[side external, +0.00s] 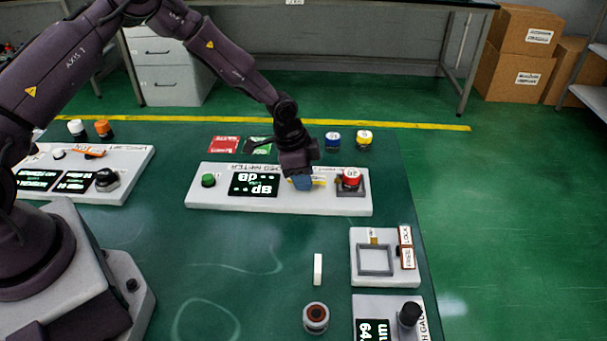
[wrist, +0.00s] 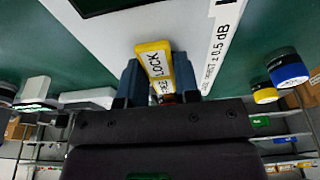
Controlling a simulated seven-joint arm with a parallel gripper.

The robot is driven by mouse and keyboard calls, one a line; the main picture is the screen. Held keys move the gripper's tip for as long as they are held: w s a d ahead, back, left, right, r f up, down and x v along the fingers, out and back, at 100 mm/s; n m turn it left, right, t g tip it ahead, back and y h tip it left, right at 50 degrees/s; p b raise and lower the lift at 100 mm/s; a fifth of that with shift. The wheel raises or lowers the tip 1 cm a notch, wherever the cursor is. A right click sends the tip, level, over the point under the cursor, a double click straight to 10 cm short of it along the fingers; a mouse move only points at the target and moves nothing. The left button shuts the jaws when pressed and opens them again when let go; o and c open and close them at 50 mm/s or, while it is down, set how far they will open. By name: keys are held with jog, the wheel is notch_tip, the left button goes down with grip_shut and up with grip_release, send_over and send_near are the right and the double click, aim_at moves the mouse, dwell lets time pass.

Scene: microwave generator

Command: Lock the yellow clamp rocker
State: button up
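The yellow clamp rocker (wrist: 154,62), with LOCK on its far part and a partly hidden FREE label on its near part, shows in the wrist view. In the side view only a strip of yellow (side external: 319,182) shows beside my gripper (side external: 302,184), on the white meter panel (side external: 225,197). My gripper points down at the panel. In the wrist view its two blue fingers (wrist: 159,85) stand apart on either side of the rocker's near part. I cannot tell whether they touch it. The rocker's near end is hidden by the gripper.
A red-topped piece (side external: 351,177) sits on the panel's right end, close to my gripper. A green button (side external: 208,180) and lit display (side external: 254,185) are to the left. Blue (side external: 333,140) and yellow (side external: 365,138) capped pieces stand behind. A framed fixture (side external: 376,260) lies front right.

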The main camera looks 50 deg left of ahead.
jog(key=o, duration=0.4)
jog(key=shift+c, duration=0.2)
jog(key=v, duration=1.3)
